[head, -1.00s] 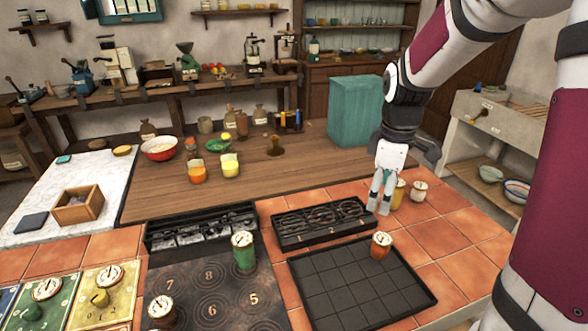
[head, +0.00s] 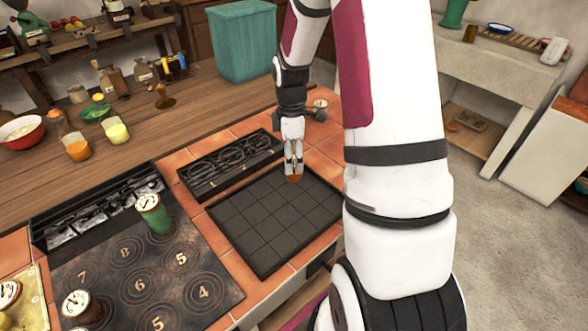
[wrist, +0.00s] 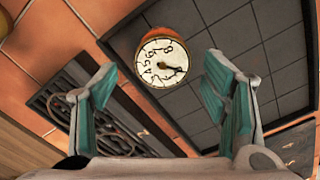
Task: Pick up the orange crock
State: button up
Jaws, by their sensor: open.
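The orange crock (head: 295,179) stands at the far edge of the black gridded tray (head: 262,260), mostly hidden behind my fingertips in the head view. In the wrist view the crock (wrist: 138,46) shows its round white dial top with black numbers and a pointer. My gripper (head: 294,168) is open, pointing down just over the crock. In the wrist view its two teal-padded fingers (wrist: 160,78) are spread on either side, with the dial in the gap a little ahead of the tips. I see no contact.
A black rack with rings (head: 230,162) lies left of the tray. A green crock with a dial (head: 154,214) stands on the numbered hob (head: 130,285). A pale dial-topped pot (head: 320,105) stands behind my gripper.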

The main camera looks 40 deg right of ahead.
aim_at(294, 160)
jog(key=shift+s+d+f, duration=0.1)
jog(key=shift+s+f, duration=0.05)
jog(key=shift+f, duration=1.2)
jog(key=shift+s+d+f, duration=0.1)
jog(key=shift+s+f, duration=0.05)
jog(key=shift+f, duration=1.15)
jog(key=c, duration=1.5)
jog(key=shift+r, duration=0.1)
